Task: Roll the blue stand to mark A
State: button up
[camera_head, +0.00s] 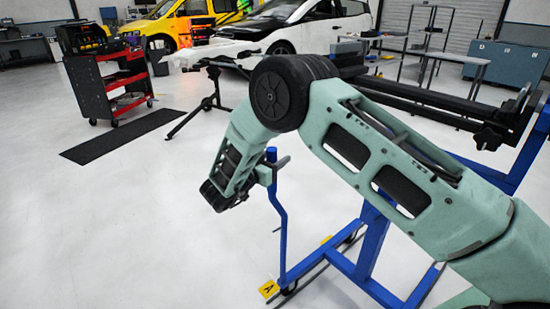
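The blue stand (374,232) fills the lower right, with a wheeled base, an upright post (283,235) at its left end and a long dark rail (425,97) on top. Mark A, a yellow floor tag with a black A (268,289), lies beside the stand's near left caster (289,288). My green arm reaches across from the right and bends down. My gripper (272,172) is at the top of the post, its fingers close on either side and seemingly shut on it. The arm hides part of the stand, including some of its base.
Another yellow floor tag (326,240) lies behind the base. A dark tripod stand (205,101), a black floor mat (122,136) and a red tool cart (107,85) stand or lie at the back left. A white car (290,28) is behind. The left floor is clear.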

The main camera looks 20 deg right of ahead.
jog(key=shift+a, duration=0.1)
jog(key=v, duration=1.7)
jog(key=shift+s, duration=0.15)
